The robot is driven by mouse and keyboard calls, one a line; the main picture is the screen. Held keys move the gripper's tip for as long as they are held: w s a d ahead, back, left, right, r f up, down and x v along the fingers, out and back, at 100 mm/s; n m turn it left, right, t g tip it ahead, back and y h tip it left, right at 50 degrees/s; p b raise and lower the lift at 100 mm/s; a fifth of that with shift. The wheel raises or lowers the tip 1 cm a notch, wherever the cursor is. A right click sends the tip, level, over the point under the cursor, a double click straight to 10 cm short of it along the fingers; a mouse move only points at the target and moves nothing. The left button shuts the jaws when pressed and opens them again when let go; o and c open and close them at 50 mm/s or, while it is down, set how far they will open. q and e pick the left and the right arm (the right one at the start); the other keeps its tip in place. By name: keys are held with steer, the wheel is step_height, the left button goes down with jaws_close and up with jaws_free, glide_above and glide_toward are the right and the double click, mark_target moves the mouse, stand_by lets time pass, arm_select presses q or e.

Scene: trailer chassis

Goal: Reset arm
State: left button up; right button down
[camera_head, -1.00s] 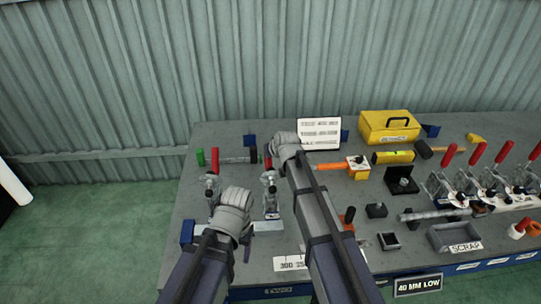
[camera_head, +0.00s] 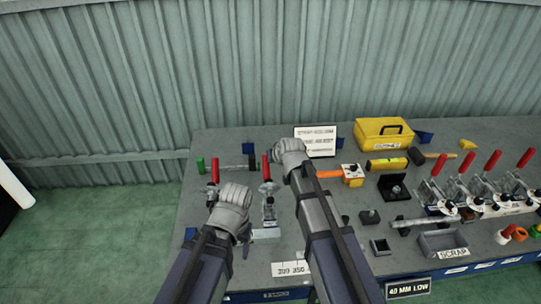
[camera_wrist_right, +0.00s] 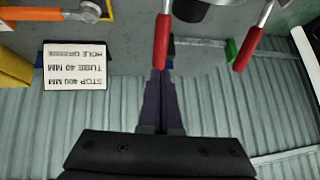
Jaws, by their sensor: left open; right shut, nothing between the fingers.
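In the head view my left arm comes in from the lower left, and its grey wrist hides most of the left gripper (camera_head: 246,240). A dark part of that gripper shows beside the wrist, low over the bench's left part; it is open. My right arm reaches farther back, and its wrist covers its gripper in the head view. In the right wrist view the right gripper (camera_wrist_right: 160,85) is shut with nothing between its fingers. Its tips are close in the picture to a red clamp handle (camera_wrist_right: 162,42); I cannot tell whether they touch.
The grey bench (camera_head: 345,255) carries a white sign (camera_head: 316,141), a yellow case (camera_head: 384,132), an orange-handled tool (camera_head: 329,173), toggle clamps (camera_head: 268,205) at left and several more at right, and a scrap tray (camera_head: 440,240). A corrugated wall (camera_head: 250,60) stands behind.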

arm_select(q)
step_height(320, 180, up, 4)
steer(key=p, duration=0.3)
steer(key=shift+r, duration=0.2)
arm_select(e)
steer(key=v, duration=0.5)
steer(key=shift+r, duration=0.35)
steer(key=shift+d+f, duration=0.1)
steer(key=s+d+f+g+h, duration=0.1)
steer(key=s+d+f+g, duration=0.25)
steer(key=s, duration=0.75)
steer(key=s+d+f+g+h, duration=0.15)
steer(key=s+d+g, duration=0.3)
steer(key=s, duration=0.65)
arm_select(q)
step_height(320, 180, down, 3)
steer(key=b, duration=0.2)
steer(key=shift+b, duration=0.4)
arm_select(e)
steer(key=s+a+f+n, duration=0.3)
steer(key=s+a, duration=0.2)
steer(key=a, duration=0.5)
steer(key=shift+s+a+h, duration=0.15)
steer(key=shift+a+h, duration=0.2)
steer(key=shift+a, duration=0.05)
steer(key=shift+f, duration=0.1)
